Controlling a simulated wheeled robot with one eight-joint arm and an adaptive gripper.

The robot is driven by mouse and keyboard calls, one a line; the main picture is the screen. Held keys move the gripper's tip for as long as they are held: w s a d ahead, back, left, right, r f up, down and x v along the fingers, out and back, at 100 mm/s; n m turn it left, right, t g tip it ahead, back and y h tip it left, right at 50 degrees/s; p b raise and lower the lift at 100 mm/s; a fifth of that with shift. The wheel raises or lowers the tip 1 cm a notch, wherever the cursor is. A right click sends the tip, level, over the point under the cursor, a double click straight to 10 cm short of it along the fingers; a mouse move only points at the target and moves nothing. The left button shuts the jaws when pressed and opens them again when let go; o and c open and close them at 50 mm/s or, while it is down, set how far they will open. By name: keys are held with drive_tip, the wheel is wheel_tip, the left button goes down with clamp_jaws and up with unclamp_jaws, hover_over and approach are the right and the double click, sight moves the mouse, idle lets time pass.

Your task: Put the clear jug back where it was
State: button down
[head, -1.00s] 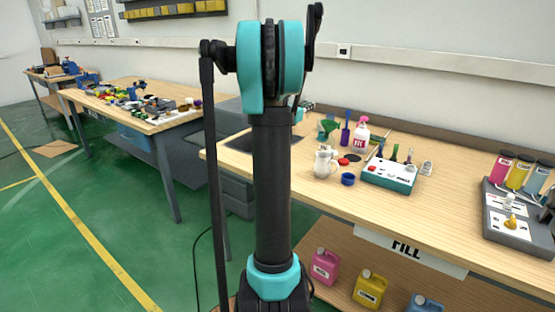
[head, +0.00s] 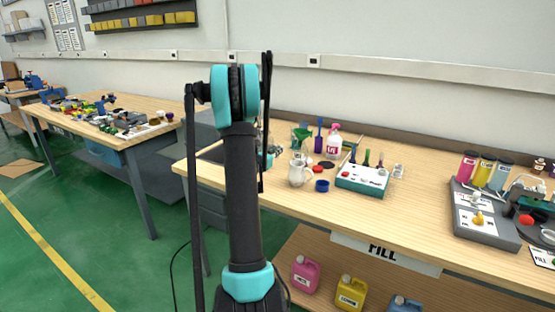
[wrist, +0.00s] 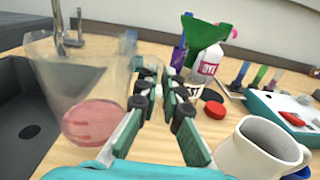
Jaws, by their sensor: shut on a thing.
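The clear jug (wrist: 65,95) fills the left of the wrist view, see-through, with pink at its bottom. It is close to the camera, beside the left finger and over the sink edge and table. My gripper (wrist: 165,85) has green fingers and is shut on the jug; its exact hold is hard to make out. In the head view my arm hides most of the gripper and jug.
A white pitcher (wrist: 255,150) stands close at right, also in the head view (head: 299,174). A sink (wrist: 22,125) with a tap (wrist: 68,35) is at left. Behind are a green funnel (wrist: 198,38), a pink-topped bottle (wrist: 208,62) and a red lid (wrist: 214,109). The table front (head: 290,205) is clear.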

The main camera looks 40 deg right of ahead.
sight(277, 158)
drive_tip(key=shift+f, duration=1.95)
drive_tip(key=c, duration=1.7)
unclamp_jaws()
drive_tip(key=shift+f, duration=0.15)
drive_tip(key=shift+r, duration=0.2)
